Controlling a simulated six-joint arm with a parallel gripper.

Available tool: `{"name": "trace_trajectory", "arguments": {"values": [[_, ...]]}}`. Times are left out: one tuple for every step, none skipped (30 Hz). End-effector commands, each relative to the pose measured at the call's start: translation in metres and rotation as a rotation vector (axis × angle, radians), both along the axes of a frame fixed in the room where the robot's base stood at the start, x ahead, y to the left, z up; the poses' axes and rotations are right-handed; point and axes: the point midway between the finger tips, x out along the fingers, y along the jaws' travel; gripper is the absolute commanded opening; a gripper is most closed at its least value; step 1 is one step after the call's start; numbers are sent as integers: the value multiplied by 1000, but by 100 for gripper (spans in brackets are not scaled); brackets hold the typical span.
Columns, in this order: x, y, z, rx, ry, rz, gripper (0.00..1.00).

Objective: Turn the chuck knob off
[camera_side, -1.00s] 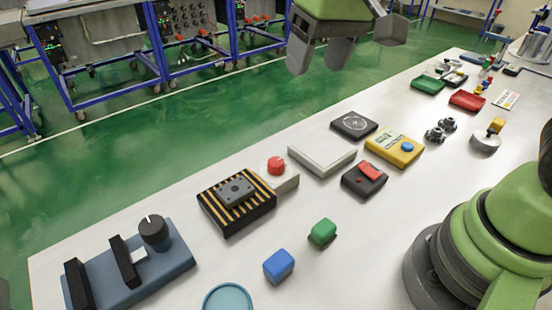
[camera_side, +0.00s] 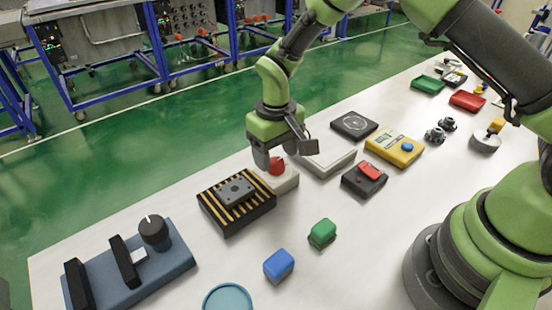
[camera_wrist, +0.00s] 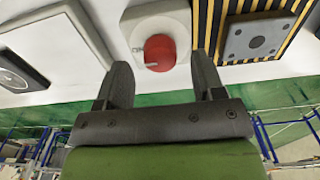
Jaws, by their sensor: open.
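A red knob (camera_side: 277,165) sits on a pale square base beside a black-and-yellow striped block (camera_side: 212,210) with a grey plate on it. In the wrist view the red knob (camera_wrist: 159,52) shows a white mark pointing left. My gripper (camera_side: 270,157) is open and empty, pointing down at the red knob. In the wrist view the open fingers of my gripper (camera_wrist: 161,72) lie to the left and right of the knob's near edge. I cannot tell whether they are level with it or above it. A black knob (camera_side: 153,231) stands on a blue fixture (camera_side: 180,255).
A white flat panel (camera_side: 335,160) and a black square plate (camera_side: 354,124) lie close to the right. A yellow box (camera_side: 394,147) and a black box with a red switch (camera_side: 365,180) are farther right. Green (camera_side: 322,232) and blue (camera_side: 279,265) blocks stand in front.

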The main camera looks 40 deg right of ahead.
Motion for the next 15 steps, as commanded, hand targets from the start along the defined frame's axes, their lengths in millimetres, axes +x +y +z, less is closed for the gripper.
{"name": "trace_trajectory", "arguments": {"values": [[0,0,-7,-1,2,0,62],[0,0,-11,-1,2,-1,62],[0,0,-14,-1,1,0,62],[0,0,-16,-1,0,0,62],[0,0,-18,0,0,0,62],[0,0,-20,0,0,-1,62],[0,0,-21,0,0,-1,62],[0,0,-22,0,0,-1,62],[0,0,-22,0,-1,-1,62],[0,0,-22,0,-1,-1,62],[0,0,-22,0,-1,-1,62],[0,0,-22,0,-2,-1,62],[0,0,-22,0,-2,-1,62],[0,0,-22,0,-2,-1,62],[0,0,-21,0,-2,-1,60]]}}
